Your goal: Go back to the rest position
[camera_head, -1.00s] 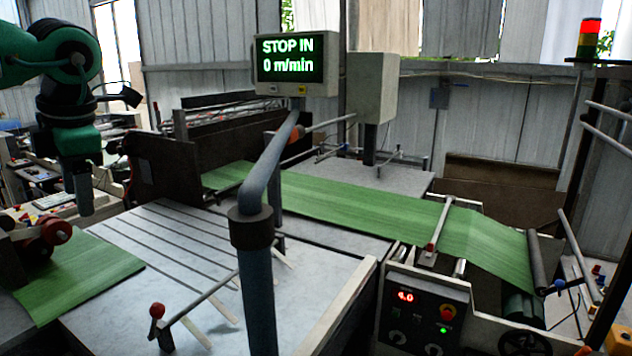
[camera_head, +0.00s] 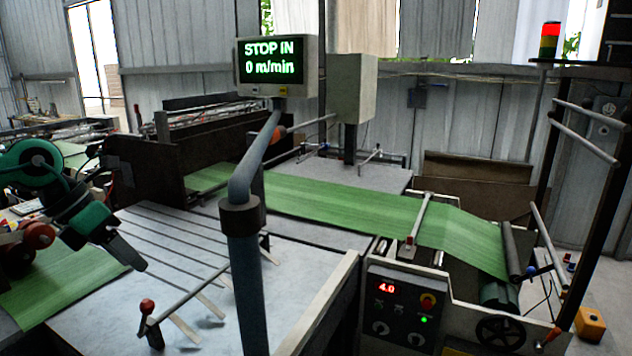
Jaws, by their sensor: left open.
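My left arm comes in from the left edge, with green and black links. Its gripper (camera_head: 124,253) hangs low and tilted over the left end of the grey slotted machine table (camera_head: 215,275), near the edge of the green sheet at left (camera_head: 65,280). Its jaws are open, and I see nothing held between them. I cannot tell how high it is above the sheet. My right gripper is not in view.
A blue-grey post (camera_head: 246,285) stands in front of the table. A display (camera_head: 277,66) reads "STOP IN 0 m/min". A green web (camera_head: 345,210) runs across the machine to a roller at right. A red-knobbed lever (camera_head: 147,306) is at the table's front.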

